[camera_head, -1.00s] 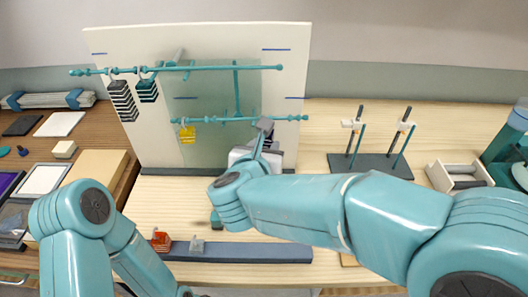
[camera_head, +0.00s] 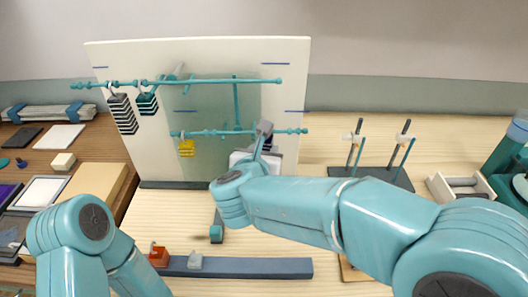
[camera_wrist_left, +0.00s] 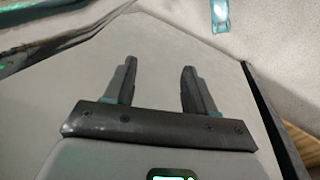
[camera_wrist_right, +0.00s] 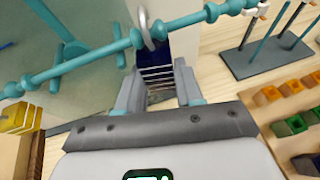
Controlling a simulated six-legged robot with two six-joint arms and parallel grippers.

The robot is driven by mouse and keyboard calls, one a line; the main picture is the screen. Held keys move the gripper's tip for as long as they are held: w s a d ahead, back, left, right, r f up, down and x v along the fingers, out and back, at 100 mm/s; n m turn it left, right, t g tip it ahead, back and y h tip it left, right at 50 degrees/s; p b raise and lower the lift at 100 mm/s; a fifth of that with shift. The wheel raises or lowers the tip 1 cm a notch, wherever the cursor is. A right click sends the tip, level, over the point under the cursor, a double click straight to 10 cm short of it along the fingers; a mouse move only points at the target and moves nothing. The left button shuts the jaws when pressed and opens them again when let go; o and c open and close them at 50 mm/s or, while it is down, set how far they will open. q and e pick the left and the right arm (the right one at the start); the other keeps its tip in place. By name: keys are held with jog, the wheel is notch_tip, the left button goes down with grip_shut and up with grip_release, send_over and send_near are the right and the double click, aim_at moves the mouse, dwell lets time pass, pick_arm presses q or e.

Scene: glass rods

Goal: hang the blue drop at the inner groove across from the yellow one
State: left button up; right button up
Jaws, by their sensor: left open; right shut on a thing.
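The blue drop (camera_wrist_right: 157,74) is dark blue with pale stripes, seen in the right wrist view. My right gripper (camera_wrist_right: 158,88) is shut on it; the drop's grey hook (camera_wrist_right: 146,27) overlaps the lower teal rod (camera_wrist_right: 108,50), and I cannot tell whether it rests in a groove. In the head view my right gripper (camera_head: 265,143) is at the right part of this rod (camera_head: 212,133) and mostly hides the drop. The yellow drop (camera_head: 187,148) hangs near the rod's left end; it also shows in the right wrist view (camera_wrist_right: 18,118). My left gripper (camera_wrist_left: 152,88) is open and empty.
Black-and-white (camera_head: 122,113) and teal-striped (camera_head: 147,103) drops hang on the upper rod (camera_head: 215,81). The pale back panel (camera_head: 115,60) stands behind. A dark stand with posts (camera_head: 372,176) is at right. A blue-grey bar (camera_head: 255,268) with an orange block (camera_head: 158,256) lies in front.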

jog(key=shift+f, duration=0.1)
jog(key=shift+f+b, duration=0.5)
jog(key=shift+b, duration=0.3)
jog(key=o, duration=1.2)
jog(key=b+v, duration=0.1)
jog(key=v, duration=1.5)
jog(key=shift+r+b, duration=0.2)
jog(key=shift+b, duration=0.2)
jog(key=shift+s, duration=0.15)
